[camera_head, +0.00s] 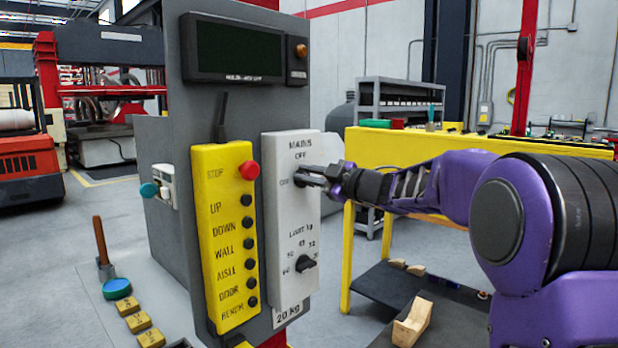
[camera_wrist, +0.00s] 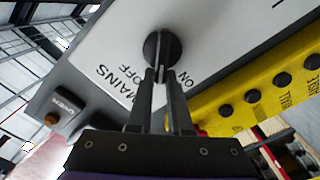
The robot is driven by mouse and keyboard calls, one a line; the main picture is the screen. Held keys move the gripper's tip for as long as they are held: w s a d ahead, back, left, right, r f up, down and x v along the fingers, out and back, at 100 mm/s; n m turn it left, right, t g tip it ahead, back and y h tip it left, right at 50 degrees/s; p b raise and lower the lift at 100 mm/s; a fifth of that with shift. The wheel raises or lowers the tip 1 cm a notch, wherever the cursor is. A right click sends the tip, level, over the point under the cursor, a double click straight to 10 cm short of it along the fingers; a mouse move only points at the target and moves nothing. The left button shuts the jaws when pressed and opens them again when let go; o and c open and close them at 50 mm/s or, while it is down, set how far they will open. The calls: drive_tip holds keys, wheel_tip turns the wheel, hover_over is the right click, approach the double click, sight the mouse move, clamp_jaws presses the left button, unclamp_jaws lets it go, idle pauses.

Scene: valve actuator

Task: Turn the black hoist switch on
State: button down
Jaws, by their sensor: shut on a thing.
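The black hoist switch is a round knob with a raised grip bar on the white MAINS panel (camera_head: 290,217). In the wrist view the black switch (camera_wrist: 163,45) sits at the top centre, with OFF and ON printed beside it.
A yellow button panel (camera_head: 224,235) with a red stop button (camera_head: 250,170) stands just left of the white panel. A black limit knob (camera_head: 305,264) is below the switch. A grey display box (camera_head: 245,50) is above. A yellow bench (camera_head: 480,150) is behind my arm.

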drive_tip(key=shift+s+a+f+n+b, duration=0.1)
drive_tip(key=shift+f+n+b, duration=0.25)
drive_tip(key=shift+n+b, duration=0.8)
drive_tip(key=shift+s+d+f+n+b, duration=0.1)
drive_tip(key=shift+f+n+b, duration=0.45)
drive_tip(key=shift+n, duration=1.1)
drive_tip(key=shift+s+a+f+n+b, duration=0.1)
drive_tip(key=shift+f+n+b, duration=0.1)
drive_tip(key=shift+n+b, duration=1)
drive_tip(key=shift+r+n, duration=0.1)
drive_tip(key=shift+n, duration=0.3)
drive_tip(key=shift+w, duration=0.1)
drive_tip(key=c, duration=1.1)
unclamp_jaws()
drive_tip(key=shift+o, duration=1.3)
drive_tip(key=shift+w, duration=0.1)
